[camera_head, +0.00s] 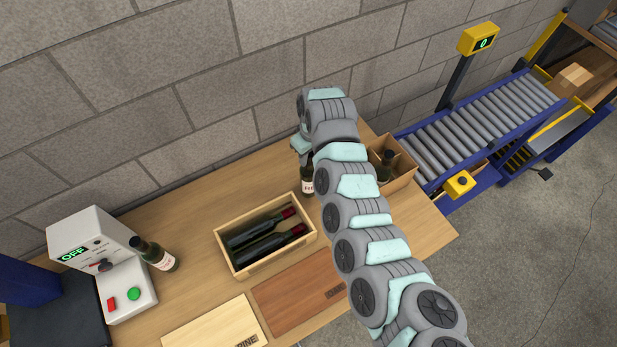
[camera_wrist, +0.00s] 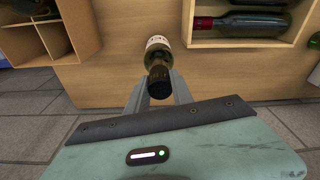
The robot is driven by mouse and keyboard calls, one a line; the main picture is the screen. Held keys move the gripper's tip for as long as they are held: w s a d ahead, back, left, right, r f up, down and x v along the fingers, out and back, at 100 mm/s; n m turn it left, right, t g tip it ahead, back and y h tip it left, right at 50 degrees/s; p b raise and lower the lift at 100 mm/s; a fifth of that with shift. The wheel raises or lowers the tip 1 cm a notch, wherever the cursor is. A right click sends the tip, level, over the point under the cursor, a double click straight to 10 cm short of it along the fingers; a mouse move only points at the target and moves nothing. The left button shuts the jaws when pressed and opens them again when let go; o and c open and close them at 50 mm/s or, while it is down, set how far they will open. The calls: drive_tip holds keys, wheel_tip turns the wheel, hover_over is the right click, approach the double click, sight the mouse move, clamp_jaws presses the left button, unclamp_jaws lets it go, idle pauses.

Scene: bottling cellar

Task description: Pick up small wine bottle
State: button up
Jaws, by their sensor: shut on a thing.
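A dark green wine bottle with a pale label (camera_head: 307,182) is upright at the back of the wooden table, partly hidden by my arm. My gripper (camera_head: 303,150) reaches its upper part from above. In the wrist view my gripper (camera_wrist: 160,85) is shut on this bottle (camera_wrist: 157,44), with one finger on each side of its neck. I cannot tell whether its base touches the table.
A wooden crate (camera_head: 273,265) with two bottles lying in it is left of my arm. A divided carton (camera_head: 407,176) with a bottle stands at right. Another bottle (camera_head: 152,254) stands by a white machine (camera_head: 92,240). Two boards lie in front. A roller conveyor (camera_head: 480,125) is beyond.

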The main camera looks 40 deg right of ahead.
clamp_jaws()
drive_tip(key=shift+r, duration=0.2)
idle(0.8)
